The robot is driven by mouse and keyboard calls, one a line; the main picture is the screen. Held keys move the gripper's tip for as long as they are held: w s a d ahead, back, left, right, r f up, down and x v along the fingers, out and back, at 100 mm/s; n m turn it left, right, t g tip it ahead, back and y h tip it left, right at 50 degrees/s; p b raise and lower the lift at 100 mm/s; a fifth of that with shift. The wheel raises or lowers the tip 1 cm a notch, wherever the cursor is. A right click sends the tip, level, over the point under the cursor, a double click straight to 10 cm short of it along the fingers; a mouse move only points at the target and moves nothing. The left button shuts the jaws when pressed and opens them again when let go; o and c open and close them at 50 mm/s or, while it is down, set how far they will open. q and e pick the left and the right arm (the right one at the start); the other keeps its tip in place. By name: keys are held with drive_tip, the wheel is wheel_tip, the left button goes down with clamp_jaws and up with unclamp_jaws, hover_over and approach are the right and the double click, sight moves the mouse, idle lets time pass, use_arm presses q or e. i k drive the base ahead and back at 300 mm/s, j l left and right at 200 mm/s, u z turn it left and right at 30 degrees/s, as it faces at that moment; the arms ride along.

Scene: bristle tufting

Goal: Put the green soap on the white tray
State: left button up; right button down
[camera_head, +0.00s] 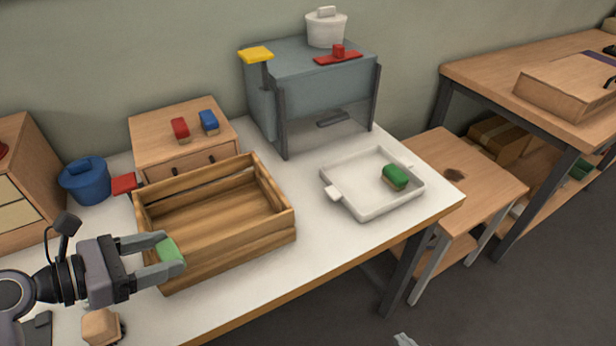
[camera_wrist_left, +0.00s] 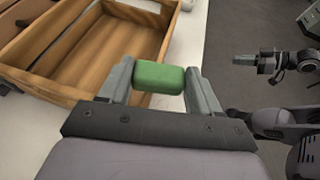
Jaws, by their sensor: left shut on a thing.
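The green soap (camera_wrist_left: 158,77) is between the fingers of my left gripper (camera_head: 155,250), which is shut on it. In the head view the soap (camera_head: 168,251) shows as a light green block at the fingertips, in front of the wooden crate's left front corner. The white tray (camera_head: 345,201) lies on the table right of the crate, well apart from the soap. A brush with a green top (camera_head: 395,177) sits in the tray. My right gripper (camera_wrist_left: 244,60) shows small at the right of the left wrist view; its fingers are too small to read.
The empty wooden crate (camera_head: 250,243) stands between my left gripper and the tray. A grey stand (camera_head: 310,62) with a white pot (camera_head: 326,28) is behind the tray. A drawer box (camera_head: 185,145) holds red and blue brushes. A blue pot (camera_head: 86,180) stands at left.

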sight(362, 198)
drive_tip(key=l+u, duration=0.2)
drive_tip(key=l, duration=0.35)
drive_tip(key=k+l+u, duration=0.15)
drive_tip(key=l, duration=0.4)
drive_tip(key=l+u, duration=0.35)
drive_tip(key=l, duration=0.65)
drive_tip(key=k+l+u, duration=0.1)
drive_tip(key=l+u, duration=0.25)
drive_tip(key=l, duration=0.6)
drive_tip(key=l+u, duration=0.2)
drive_tip(key=l, duration=0.5)
drive_tip(key=i+l, duration=0.15)
drive_tip(key=i+l+u, duration=0.15)
drive_tip(key=l, duration=0.25)
drive_tip(key=i+l, duration=0.1)
drive_tip(key=l, duration=0.15)
drive_tip(key=u, duration=0.05)
